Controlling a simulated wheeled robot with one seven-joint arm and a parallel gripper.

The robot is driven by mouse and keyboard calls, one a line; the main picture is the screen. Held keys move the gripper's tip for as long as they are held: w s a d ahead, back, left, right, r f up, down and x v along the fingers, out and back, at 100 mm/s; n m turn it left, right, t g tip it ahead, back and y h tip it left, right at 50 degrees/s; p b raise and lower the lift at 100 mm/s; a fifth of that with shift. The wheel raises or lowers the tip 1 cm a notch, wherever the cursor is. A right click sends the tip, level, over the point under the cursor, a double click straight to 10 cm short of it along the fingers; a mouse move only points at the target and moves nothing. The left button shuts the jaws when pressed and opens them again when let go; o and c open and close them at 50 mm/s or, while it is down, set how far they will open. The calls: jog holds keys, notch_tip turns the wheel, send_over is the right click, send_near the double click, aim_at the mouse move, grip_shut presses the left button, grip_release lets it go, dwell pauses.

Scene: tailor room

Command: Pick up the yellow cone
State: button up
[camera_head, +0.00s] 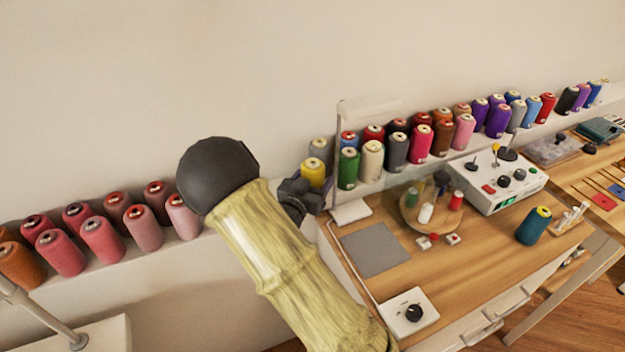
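The yellow cone (313,171) is a thread spool at the left end of the row of cones on the wall ledge, beside a green cone (348,168). It looks upright. My gripper (318,194), dark grey, is directly in front of its lower part and overlaps it in the picture. The cone's base is hidden behind the gripper. Its top and upper side show clear. The fingers are small and dark, so I cannot tell whether they are open, shut or touching the cone.
A grey cone (319,149) stands behind the yellow one. A lamp (366,108) rises close by on the right. Pink and red cones (101,240) line the ledge at left. The wooden desk (475,262) holds a round spool stand (410,212) and a control box (500,182).

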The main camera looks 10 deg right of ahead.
aim_at(314, 168)
jog(key=c, duration=0.8)
jog(key=shift+r, duration=0.55)
jog(key=shift+s+a+r, duration=0.15)
jog(key=shift+r, duration=0.45)
jog(key=shift+s+a+r, duration=0.1)
jog(key=shift+s+r, duration=0.05)
jog(key=shift+r, duration=0.45)
jog(key=v, duration=1.7)
jog(key=shift+s, duration=0.1)
